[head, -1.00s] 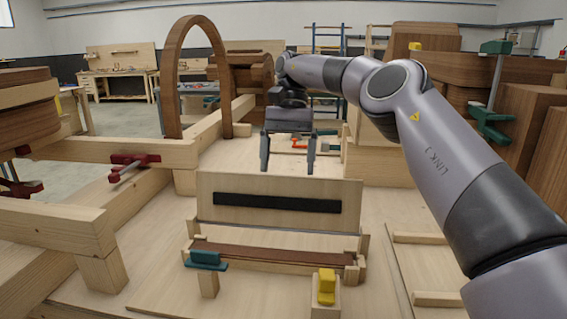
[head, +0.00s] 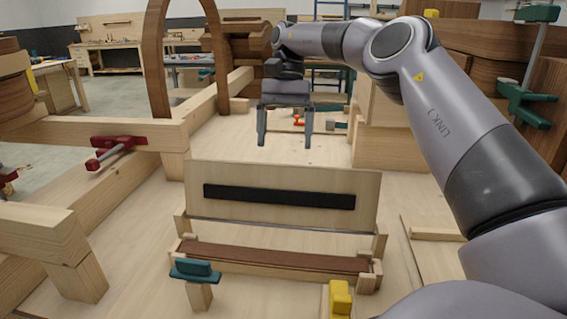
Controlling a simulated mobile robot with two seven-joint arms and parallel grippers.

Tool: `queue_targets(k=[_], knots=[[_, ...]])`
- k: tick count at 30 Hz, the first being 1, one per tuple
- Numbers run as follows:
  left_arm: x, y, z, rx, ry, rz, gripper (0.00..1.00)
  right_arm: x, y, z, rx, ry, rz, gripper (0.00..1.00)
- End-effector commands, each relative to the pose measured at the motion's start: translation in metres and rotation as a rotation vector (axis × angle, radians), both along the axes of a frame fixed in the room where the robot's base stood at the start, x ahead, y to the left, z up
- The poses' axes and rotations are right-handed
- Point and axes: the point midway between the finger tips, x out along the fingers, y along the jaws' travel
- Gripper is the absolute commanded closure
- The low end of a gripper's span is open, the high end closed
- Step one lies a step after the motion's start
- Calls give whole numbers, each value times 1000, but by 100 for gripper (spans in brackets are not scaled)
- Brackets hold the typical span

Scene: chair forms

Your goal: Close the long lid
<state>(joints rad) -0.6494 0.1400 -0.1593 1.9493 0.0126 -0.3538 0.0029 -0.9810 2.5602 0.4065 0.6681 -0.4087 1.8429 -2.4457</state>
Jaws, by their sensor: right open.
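The long lid (head: 283,178) is a light wooden panel with a black strip (head: 279,196) across its face. It stands raised, hinged along its lower edge at the back of a long, low wooden box (head: 270,269). A dark brown surface (head: 275,256) shows along the open box. My right gripper (head: 285,142) is open and empty, fingers pointing down, above and behind the lid's top edge. It appears apart from the lid. My left gripper is not in view.
A teal clamp (head: 195,271) on a wooden post stands at the box's front left, and a yellow piece (head: 340,299) at its front right. A red clamp (head: 117,150) sits on beams at left. A wooden arch (head: 158,65) rises behind. Bare bench surface lies around the box.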

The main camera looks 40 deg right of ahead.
Motion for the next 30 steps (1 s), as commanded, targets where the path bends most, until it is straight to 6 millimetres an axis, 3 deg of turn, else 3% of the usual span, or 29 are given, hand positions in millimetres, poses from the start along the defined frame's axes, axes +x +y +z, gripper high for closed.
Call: queue_targets(k=[2,15,27,28,30], knots=[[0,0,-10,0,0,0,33,-3,2,-12,1,2,-2,11],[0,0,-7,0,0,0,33,-13,15,-47,1,2,-2,11],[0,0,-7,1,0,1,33,-14,16,-52,1,0,-2,11],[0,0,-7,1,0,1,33,-14,16,-52,1,0,-2,14],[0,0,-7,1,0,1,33,-14,16,-52,2,1,-2,37]])
